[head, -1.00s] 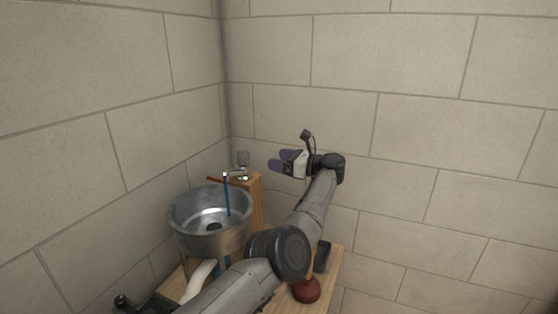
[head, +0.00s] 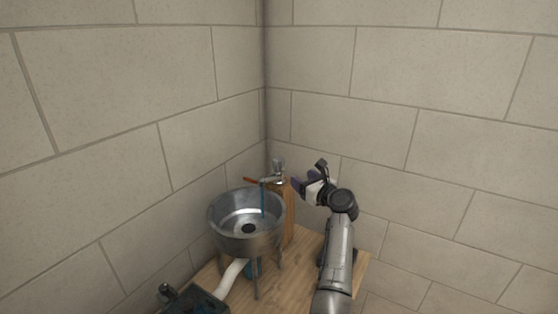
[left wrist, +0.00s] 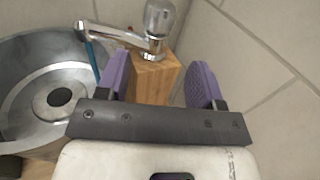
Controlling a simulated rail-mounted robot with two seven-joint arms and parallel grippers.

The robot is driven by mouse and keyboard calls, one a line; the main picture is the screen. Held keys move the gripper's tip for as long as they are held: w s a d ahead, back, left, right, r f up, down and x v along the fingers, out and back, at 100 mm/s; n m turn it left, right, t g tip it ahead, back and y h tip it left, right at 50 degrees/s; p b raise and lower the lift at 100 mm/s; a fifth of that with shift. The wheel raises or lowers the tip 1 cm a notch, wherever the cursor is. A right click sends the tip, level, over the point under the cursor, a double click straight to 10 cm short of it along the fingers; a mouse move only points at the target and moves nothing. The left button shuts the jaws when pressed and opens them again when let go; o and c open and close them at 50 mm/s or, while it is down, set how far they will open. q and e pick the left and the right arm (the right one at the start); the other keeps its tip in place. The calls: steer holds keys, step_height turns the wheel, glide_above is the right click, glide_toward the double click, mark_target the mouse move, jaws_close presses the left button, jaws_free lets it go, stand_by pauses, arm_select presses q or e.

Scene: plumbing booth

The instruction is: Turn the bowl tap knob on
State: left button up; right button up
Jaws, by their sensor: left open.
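The silver tap stands on a wooden post (head: 287,212) at the corner. Its clear-grey knob (head: 278,165) sits on top and shows at the top of the left wrist view (left wrist: 160,17). The tap spout (left wrist: 105,36) points left over the metal bowl (head: 232,238). My left gripper (head: 304,184) is just right of the tap, open and empty, its purple fingers pointing left. In the left wrist view the knob is beyond the fingertips, roughly between their lines, and I see no contact. My right gripper is not in view.
A thin blue strip (head: 262,199) runs from the spout into the bowl. A red-orange bar (head: 252,180) shows by the spout. A white pipe (head: 231,276) and a dark object (head: 190,302) are at lower left on the wooden table (head: 284,285). Block walls stand close behind.

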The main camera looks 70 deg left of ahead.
mark_target(284, 165)
arm_select(q)
steer(key=x, duration=1.3)
steer(key=shift+s+a, duration=0.1)
steer(key=shift+a, duration=0.2)
steer(key=c, duration=0.6)
steer(key=g+b, duration=0.1)
steer(key=b, duration=0.1)
steer(key=n+b, duration=0.1)
steer(key=b, duration=0.1)
steer(key=shift+f+g, duration=0.25)
steer(key=shift+g, duration=0.15)
steer(key=shift+c, duration=0.2)
steer(key=shift+r+n+g+h+b, duration=0.2)
steer(key=shift+n+g+h+b, duration=0.1)
steer(key=shift+b, duration=0.15)
steer(key=o, duration=0.6)
steer(key=shift+o, duration=0.2)
